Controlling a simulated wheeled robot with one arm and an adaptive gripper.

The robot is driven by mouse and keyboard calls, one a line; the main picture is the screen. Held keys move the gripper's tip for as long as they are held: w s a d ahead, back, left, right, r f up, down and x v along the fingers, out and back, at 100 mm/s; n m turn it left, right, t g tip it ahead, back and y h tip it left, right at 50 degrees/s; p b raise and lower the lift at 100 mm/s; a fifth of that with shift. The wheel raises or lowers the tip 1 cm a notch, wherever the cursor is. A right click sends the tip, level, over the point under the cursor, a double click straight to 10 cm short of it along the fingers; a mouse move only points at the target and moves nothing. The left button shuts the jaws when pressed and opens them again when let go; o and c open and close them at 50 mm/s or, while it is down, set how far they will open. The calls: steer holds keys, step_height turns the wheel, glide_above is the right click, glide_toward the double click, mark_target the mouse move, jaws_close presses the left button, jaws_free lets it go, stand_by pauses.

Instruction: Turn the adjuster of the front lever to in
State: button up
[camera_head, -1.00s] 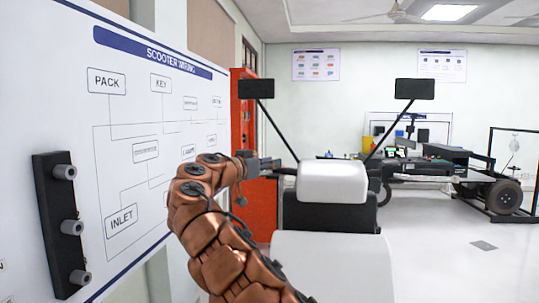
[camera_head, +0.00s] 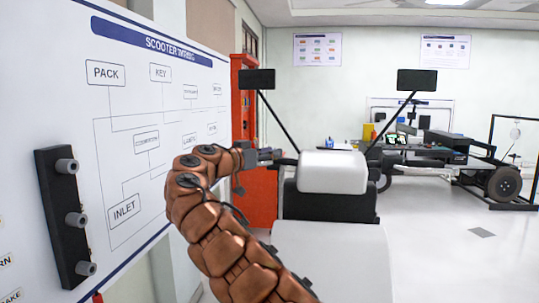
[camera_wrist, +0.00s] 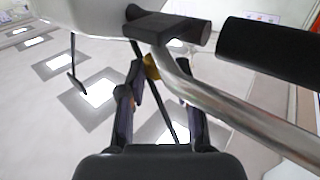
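The front lever's adjuster is not clearly identifiable. A small yellow-gold piece (camera_wrist: 152,67), possibly the adjuster, shows below a dark block (camera_wrist: 168,27) beside the chrome handlebar (camera_wrist: 235,110) in the wrist view. My gripper (camera_wrist: 160,70) has its two dark fingers apart, one on each side of the gold piece in the picture; I cannot tell whether they touch it. In the head view my gripper (camera_head: 265,156) is small, beside the scooter's white front cover (camera_head: 332,172), and its fingertips are hard to make out.
A black grip (camera_wrist: 268,50) lies at the right of the wrist view. Two mirrors (camera_head: 256,79) (camera_head: 417,80) stand on thin stalks above the scooter. A wiring board (camera_head: 150,110) and a black peg rack (camera_head: 62,215) are close on the left. Open floor (camera_head: 440,260) lies right.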

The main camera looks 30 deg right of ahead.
steer(key=o, duration=0.3)
steer(key=s+a, duration=0.2)
steer(key=a, duration=0.9)
steer(key=shift+a, duration=0.35)
steer(key=shift+s, duration=0.1)
